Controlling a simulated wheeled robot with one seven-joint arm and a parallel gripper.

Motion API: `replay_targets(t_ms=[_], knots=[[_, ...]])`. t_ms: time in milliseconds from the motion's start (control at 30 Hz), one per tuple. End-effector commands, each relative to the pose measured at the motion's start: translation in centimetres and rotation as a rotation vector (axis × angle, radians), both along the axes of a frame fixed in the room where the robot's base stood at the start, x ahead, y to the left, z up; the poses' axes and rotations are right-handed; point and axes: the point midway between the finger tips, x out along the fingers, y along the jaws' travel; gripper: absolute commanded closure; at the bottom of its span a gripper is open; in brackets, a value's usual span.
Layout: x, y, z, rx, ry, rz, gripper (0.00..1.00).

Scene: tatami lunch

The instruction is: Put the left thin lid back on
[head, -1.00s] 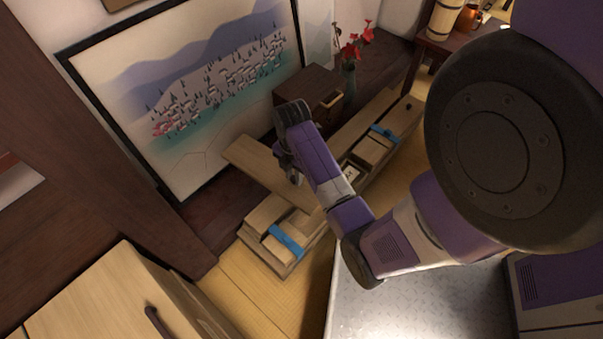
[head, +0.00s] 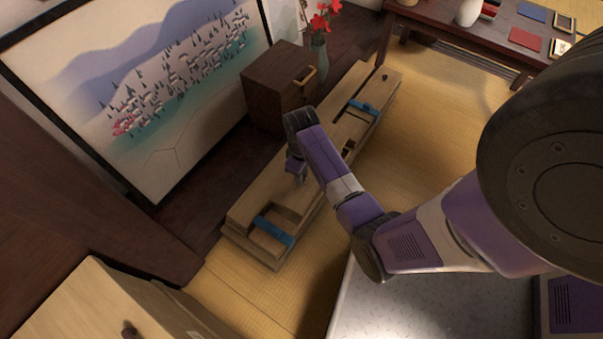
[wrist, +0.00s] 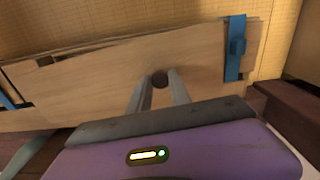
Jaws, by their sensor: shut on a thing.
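A long, low wooden box (head: 240,248) lies on the tatami, with a blue strap at its near left end (head: 273,231) and another (head: 363,108) towards the far end. My gripper (head: 296,172) is over the box's left half. In the wrist view my gripper (wrist: 159,88) is shut on the dark round knob (wrist: 160,78) of the thin pale left lid (wrist: 105,82). The lid lies along the box top, roughly in line with it. I cannot tell whether it is fully seated. The right lid, with a dark knob (head: 385,77), is on the far end.
A dark small cabinet (head: 275,85) and a vase with red flowers (head: 321,62) stand behind the box. A large painted panel (head: 165,105) leans at the left. A low table (head: 480,45) is at the back right. Open tatami (head: 430,120) lies right of the box.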

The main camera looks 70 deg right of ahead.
Motion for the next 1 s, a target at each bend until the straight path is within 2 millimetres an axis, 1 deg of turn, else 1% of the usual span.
replay_targets(t_ms=[133,367,1000], knots=[[0.1,-0.1,0.0,-0.004,-0.005,-0.069,1.0],[0.1,-0.1,-0.8,-0.004,-0.004,-0.082,1.0],[0.0,-0.1,-5.7,-0.004,-0.004,-0.08,1.0]])
